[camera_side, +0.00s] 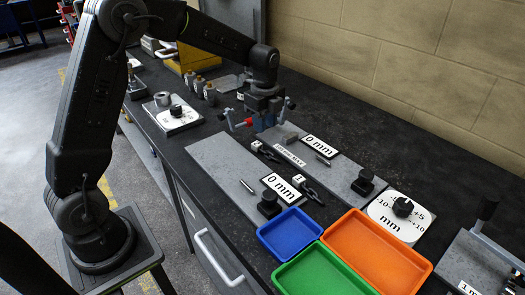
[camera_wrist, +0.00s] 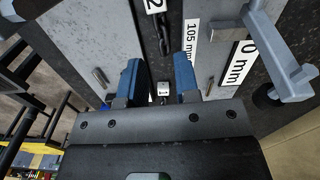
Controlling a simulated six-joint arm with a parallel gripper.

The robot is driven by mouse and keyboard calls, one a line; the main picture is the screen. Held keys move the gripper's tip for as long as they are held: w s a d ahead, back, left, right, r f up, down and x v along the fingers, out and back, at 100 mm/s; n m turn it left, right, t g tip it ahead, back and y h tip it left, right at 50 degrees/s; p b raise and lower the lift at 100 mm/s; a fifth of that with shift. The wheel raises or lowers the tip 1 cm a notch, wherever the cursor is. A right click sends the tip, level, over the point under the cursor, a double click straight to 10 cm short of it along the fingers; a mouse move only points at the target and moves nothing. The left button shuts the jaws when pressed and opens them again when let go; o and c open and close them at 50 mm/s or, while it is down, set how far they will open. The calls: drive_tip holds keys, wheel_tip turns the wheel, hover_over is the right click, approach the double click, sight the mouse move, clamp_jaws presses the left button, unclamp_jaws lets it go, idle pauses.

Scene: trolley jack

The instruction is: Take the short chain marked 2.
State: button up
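The dark short chain marked 2 (camera_wrist: 161,38) lies in the gap between two grey plates, with its white tag (camera_wrist: 153,5) at the top edge of the wrist view. In the side view this chain (camera_side: 268,153) lies below and close to my gripper. My gripper (camera_wrist: 158,65) is open, with its two blue fingers wide apart and nothing between them. In the side view my gripper (camera_side: 262,121) hangs above the far end of the plates. A second short chain (camera_side: 312,189) has a tag marked 1 (camera_side: 298,178), which also shows between and below my fingers in the wrist view (camera_wrist: 163,88).
The grey plates (camera_side: 222,155) carry 0 mm labels (camera_side: 317,146), small pins and black knobs (camera_side: 269,203). Blue (camera_side: 290,234), green (camera_side: 323,270) and orange (camera_side: 376,251) trays stand at the front. A round dial (camera_side: 398,216) lies to the right. A wall bounds the bench behind.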

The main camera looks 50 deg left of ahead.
sight(265, 151)
wheel_tip(265, 151, down, 9)
drive_tip(key=shift+d+r, duration=0.1)
drive_tip(key=shift+d, duration=0.05)
idle(0.4)
clamp_jaws()
